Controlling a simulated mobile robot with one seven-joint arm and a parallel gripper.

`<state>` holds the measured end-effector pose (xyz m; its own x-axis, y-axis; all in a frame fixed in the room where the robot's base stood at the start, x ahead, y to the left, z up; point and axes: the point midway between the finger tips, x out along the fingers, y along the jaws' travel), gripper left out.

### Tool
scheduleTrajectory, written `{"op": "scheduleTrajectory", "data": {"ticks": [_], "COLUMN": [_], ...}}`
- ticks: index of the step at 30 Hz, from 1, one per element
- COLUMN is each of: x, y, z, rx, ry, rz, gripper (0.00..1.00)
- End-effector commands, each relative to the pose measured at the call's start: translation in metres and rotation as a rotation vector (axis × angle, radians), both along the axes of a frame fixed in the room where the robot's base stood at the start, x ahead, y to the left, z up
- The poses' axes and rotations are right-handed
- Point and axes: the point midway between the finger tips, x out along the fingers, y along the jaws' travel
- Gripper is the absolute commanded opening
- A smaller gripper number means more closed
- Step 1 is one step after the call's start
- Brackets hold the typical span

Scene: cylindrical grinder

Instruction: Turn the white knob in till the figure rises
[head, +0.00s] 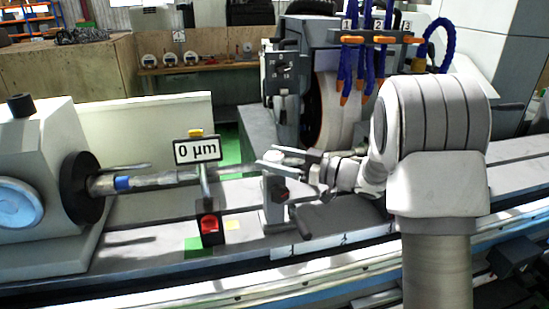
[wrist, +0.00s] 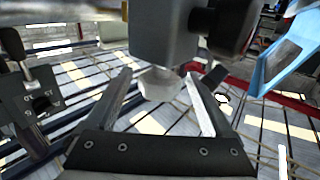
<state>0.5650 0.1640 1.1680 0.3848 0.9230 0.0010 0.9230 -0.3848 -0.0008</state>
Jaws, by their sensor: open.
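The white knob (head: 273,157) sits at the top of the grey steady rest (head: 274,205) beside the workpiece. In the wrist view, the pale, faceted knob (wrist: 160,86) juts from a dark grey block (wrist: 165,32). My gripper (head: 266,157) reaches in from the right in the head view. In the wrist view, my gripper (wrist: 158,74) is open, with one finger on each side of the knob and visible gaps between. The display (head: 197,150) reads 0 µm, on a post left of the steady rest.
The long shaft (head: 150,180) runs from the left headstock's chuck (head: 80,188) toward the steady rest. The grinding wheel (head: 326,110) and blue hoses stand behind. A dark lever (head: 300,222) sticks out at the steady rest's lower front. The bench (head: 120,245) front is mostly clear.

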Motion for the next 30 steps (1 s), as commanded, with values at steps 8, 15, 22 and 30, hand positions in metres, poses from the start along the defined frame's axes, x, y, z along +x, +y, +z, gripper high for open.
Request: {"op": "scheduleTrajectory", "data": {"ticks": [8, 15, 22, 30], "x": [-0.0002, -0.0003, -0.0005, -0.0014], "y": [-0.0002, -0.0003, -0.0004, -0.0001], "z": [0.0000, 0.0000, -0.0001, -0.0012], "rx": [0.000, 0.000, 0.000, -0.001], "ry": [0.000, 0.000, 0.000, 0.000], "rz": [0.000, 0.001, -0.008, -0.112], "gripper": [0.56, 0.13, 0.01, 0.01]}}
